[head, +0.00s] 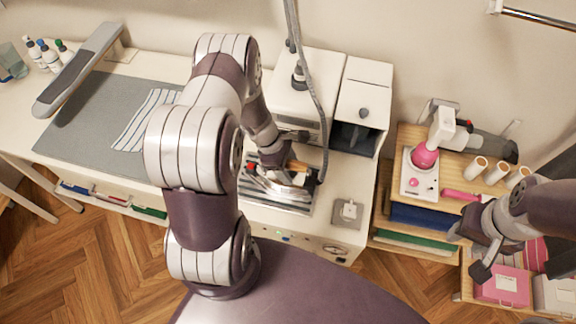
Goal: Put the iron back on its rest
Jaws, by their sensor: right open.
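The iron (272,187), with a light metal body and a brown handle, is over the striped metal rest (293,208) on the white worktop. I cannot tell whether its sole touches the rest. My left gripper (288,172) is at the iron's handle and seems shut on it; my own arm hides part of the jaws. A grey hose (322,110) comes down from above to the iron's right end. My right gripper (480,255) is open and empty, at the right in front of the shelf unit.
A grey pressing mat (75,130) with a striped cloth (150,118) lies left. White machine boxes (309,85) stand behind the iron. A sleeve board (80,70) and bottles are at the back left. A pink-and-white machine (420,168) and white spools stand on the right shelf.

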